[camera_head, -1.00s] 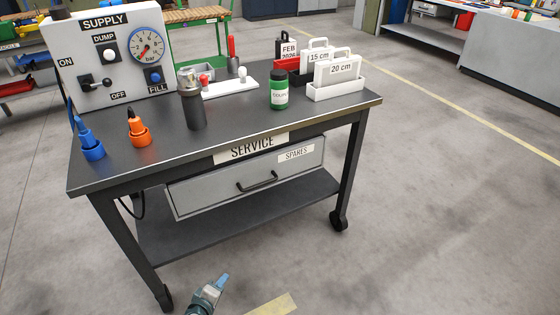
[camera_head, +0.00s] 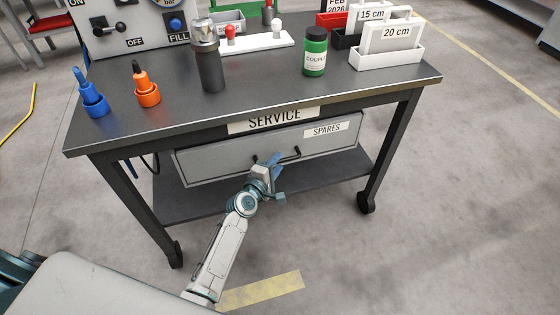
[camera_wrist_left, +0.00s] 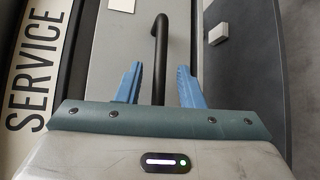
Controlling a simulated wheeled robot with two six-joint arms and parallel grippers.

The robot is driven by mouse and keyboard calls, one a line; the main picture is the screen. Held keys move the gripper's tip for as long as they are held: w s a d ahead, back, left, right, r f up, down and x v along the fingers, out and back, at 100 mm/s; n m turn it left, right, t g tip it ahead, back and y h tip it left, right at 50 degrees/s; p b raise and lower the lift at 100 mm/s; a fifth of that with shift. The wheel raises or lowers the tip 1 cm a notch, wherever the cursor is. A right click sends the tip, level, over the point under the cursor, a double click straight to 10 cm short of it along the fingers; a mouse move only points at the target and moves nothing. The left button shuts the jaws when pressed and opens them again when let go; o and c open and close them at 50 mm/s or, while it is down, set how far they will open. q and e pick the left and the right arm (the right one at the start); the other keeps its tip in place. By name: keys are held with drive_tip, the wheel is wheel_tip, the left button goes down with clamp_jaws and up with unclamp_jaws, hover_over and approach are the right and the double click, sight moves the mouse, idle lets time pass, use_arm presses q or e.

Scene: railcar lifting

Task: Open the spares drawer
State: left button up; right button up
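The grey spares drawer (camera_head: 215,160) sits under the top of the service cart and looks shut. Its front carries a SPARES label (camera_head: 326,130) and a black bar handle (camera_head: 290,154). My left gripper (camera_head: 270,163) is at the drawer front, over the left part of the handle. In the left wrist view, the blue fingers of my left gripper (camera_wrist_left: 160,86) are open, with the handle (camera_wrist_left: 160,55) running between them. A gap shows on each side of the handle. My right gripper is not in view.
The cart top (camera_head: 270,85) holds a supply panel (camera_head: 130,30), a blue and an orange connector, a dark cylinder (camera_head: 208,60), a green bottle (camera_head: 315,50) and a card holder (camera_head: 388,55). A lower shelf (camera_head: 190,206) lies beneath the drawer. Floor is clear in front.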

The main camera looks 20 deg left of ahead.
use_arm(q)
drive_tip(key=shift+x, duration=0.9)
drive_tip(key=shift+w, duration=0.25)
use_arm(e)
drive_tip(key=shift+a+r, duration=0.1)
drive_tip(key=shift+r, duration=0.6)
use_arm(q)
clamp_jaws()
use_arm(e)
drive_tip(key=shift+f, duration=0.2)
use_arm(q)
drive_tip(key=shift+s+d, duration=0.1)
